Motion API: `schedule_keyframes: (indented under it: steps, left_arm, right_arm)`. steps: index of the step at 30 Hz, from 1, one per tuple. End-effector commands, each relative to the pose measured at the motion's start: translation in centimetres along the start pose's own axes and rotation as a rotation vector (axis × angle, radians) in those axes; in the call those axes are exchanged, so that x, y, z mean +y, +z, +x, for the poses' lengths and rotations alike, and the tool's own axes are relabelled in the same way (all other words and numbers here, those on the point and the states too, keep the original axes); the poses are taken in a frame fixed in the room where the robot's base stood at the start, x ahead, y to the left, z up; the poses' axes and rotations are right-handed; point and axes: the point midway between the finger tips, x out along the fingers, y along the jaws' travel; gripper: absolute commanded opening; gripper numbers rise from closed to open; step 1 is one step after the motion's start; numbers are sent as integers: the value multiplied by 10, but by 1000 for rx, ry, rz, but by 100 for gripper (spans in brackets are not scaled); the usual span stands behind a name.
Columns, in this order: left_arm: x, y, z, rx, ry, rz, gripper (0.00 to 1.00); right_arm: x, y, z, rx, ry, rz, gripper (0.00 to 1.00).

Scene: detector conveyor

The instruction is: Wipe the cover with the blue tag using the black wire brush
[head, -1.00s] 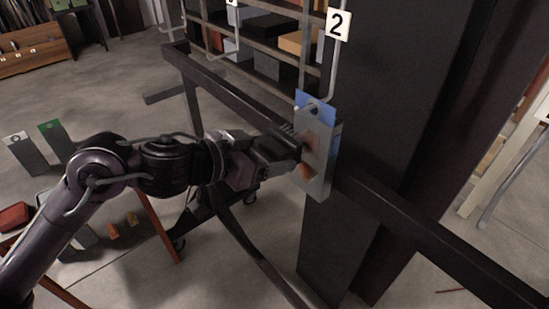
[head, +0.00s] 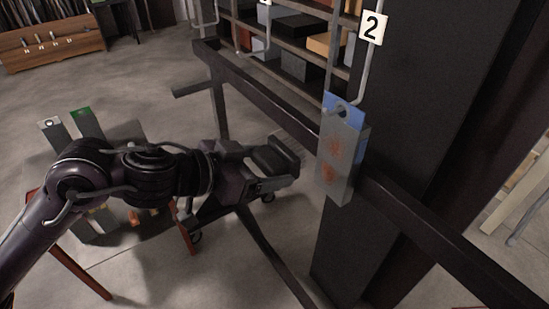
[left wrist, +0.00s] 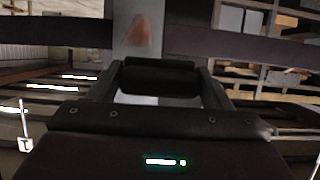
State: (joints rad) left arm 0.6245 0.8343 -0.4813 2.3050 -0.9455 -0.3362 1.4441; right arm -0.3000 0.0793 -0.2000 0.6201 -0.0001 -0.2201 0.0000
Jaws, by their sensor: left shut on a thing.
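The grey cover with the blue tag (head: 350,135) hangs upright from a hook beside the dark post, under the number 2 sign. Two reddish-brown stains show on its face. It shows in part in the left wrist view (left wrist: 122,45), with one stain visible. My left gripper (head: 278,162) is left of the cover, clear of it by a small gap. It is shut on the black wire brush (left wrist: 160,76), a dark block between the fingers. My right gripper is not in view.
A dark rail (head: 265,100) runs behind the cover to the dark post (head: 400,110). Other grey covers with a green tag (head: 80,114) and a white tag (head: 50,122) are at the left. Shelves with boxes (head: 300,66) stand behind.

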Motion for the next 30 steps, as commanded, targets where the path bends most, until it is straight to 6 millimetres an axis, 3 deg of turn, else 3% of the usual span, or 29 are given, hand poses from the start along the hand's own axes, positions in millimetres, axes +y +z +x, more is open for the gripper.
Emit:
schedule_keyframes:
  steps: [11, 21, 30]
  left_arm:
    - [0, 1, -4, 1, -1, 0, 48]
    - [0, 12, -28, 0, -1, 1, 48]
    - [0, 12, -29, 2, 0, 1, 48]
  right_arm:
    - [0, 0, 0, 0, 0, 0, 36]
    - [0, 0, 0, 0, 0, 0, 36]
    - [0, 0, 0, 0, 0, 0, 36]
